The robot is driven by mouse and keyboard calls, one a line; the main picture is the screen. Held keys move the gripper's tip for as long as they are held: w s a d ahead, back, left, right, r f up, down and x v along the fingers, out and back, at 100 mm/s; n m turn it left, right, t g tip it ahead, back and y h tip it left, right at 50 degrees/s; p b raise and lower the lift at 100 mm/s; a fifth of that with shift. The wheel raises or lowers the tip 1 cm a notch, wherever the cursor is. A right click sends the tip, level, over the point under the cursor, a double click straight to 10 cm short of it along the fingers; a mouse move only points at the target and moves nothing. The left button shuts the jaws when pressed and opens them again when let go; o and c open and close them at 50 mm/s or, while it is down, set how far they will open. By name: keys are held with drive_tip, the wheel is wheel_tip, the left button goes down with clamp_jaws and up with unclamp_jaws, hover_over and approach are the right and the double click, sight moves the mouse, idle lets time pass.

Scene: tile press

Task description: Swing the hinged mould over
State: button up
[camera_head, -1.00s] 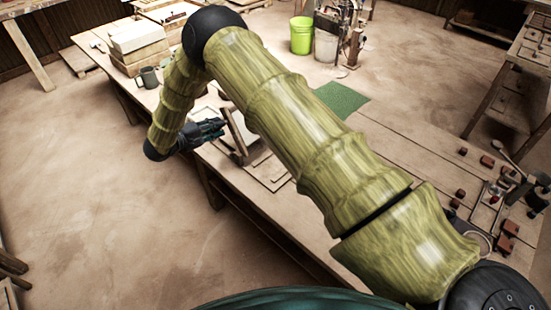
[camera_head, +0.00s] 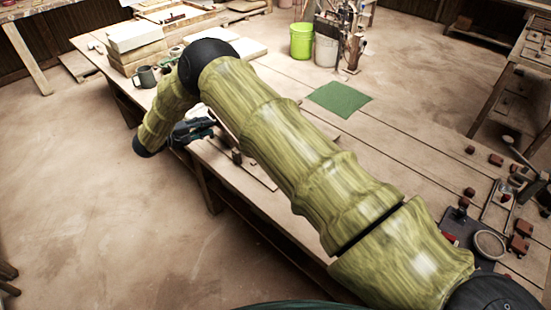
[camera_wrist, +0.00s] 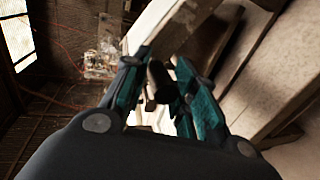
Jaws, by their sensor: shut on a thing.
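My gripper (camera_head: 210,126) is over the near edge of the workbench, left of my arm in the head view. In the wrist view my gripper (camera_wrist: 160,76) has its fingers closed around a dark, round handle (camera_wrist: 158,83). The hinged mould is mostly hidden behind my arm in the head view; a low wooden edge of the mould (camera_head: 262,176) shows on the bench. The angle of its swinging part cannot be told clearly. A pale, tilted wooden surface shows beyond the fingers in the wrist view, partly hidden by them.
The workbench (camera_head: 335,145) has a green mat (camera_head: 339,98) on it. A grey mug (camera_head: 146,76) and stacked pale blocks (camera_head: 137,45) stand at the far left. Small dark red blocks and tools lie at the right. A lime bucket (camera_head: 302,40) stands beyond.

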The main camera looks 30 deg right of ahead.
drive_tip(key=shift+w+a+f+b, duration=0.15)
drive_tip(key=shift+w+f+b, duration=0.15)
drive_tip(key=shift+w+f, duration=0.15)
drive_tip(key=f+b, duration=0.1)
drive_tip(key=w+f+b, duration=0.1)
drive_tip(key=f, duration=0.1)
drive_tip(key=f+b, duration=0.2)
drive_tip(key=shift+w+a, duration=0.25)
drive_tip(key=shift+a, duration=0.1)
drive_tip(key=shift+r, duration=0.15)
drive_tip(key=o, duration=0.4)
drive_tip(key=shift+o, duration=0.5)
drive_tip(key=shift+a, duration=0.15)
